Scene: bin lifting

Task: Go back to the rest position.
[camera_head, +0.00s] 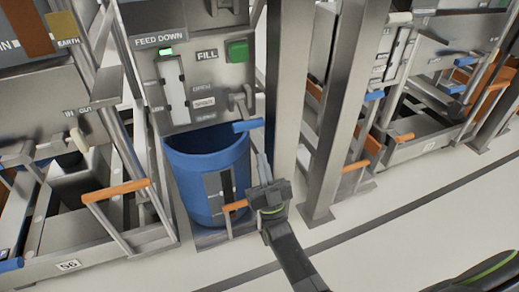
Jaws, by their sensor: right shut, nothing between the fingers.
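My right arm comes up from the bottom edge, right of the middle, with a green band near its wrist. My right gripper (262,188) is shut and empty, just right of the blue bin's lower wall. The blue bin (196,178) stands upright under the machine's fill outlet, and its rim is partly hidden by the panel above. A lever with a blue handle (248,125) and an orange handle (235,205) are close to my gripper. I cannot tell whether it touches either one. My left gripper is not in view.
The fill panel (207,84) has a green button (237,51). A steel post (334,130) stands right of my gripper. Machines with an orange handle (116,190) stand at left, and others at right.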

